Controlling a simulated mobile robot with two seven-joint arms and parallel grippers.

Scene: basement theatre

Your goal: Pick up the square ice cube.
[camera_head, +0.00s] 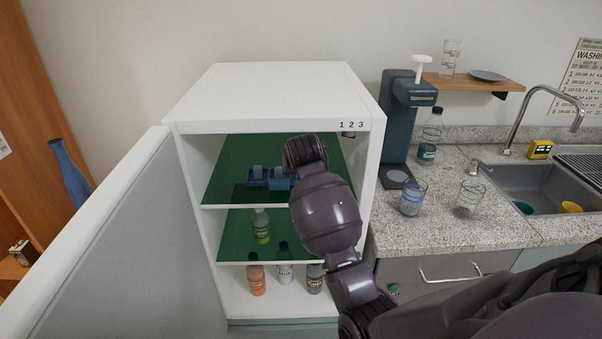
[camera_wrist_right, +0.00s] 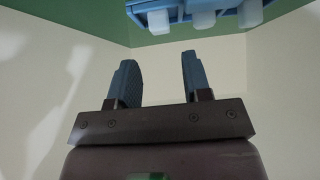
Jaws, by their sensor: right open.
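A blue ice tray (camera_head: 257,183) sits on the upper green shelf inside the open white fridge, with pale cubes (camera_head: 257,171) standing in it; my right arm covers part of it. In the right wrist view, the tray (camera_wrist_right: 181,14) is at the top edge, with whitish cubes (camera_wrist_right: 204,19) sticking out of it. Which cube is the square one I cannot tell. My right gripper (camera_wrist_right: 157,60) is open, with nothing between its fingers, and apart from the tray. In the head view my own arm hides its fingers. My left gripper is not in view.
The fridge door (camera_head: 120,240) stands open at the left. A green bottle (camera_head: 261,226) stands on the lower green shelf, and several bottles stand at the bottom. Fridge walls close in the sides. Glasses (camera_head: 413,198) stand on the counter (camera_head: 440,225) at the right.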

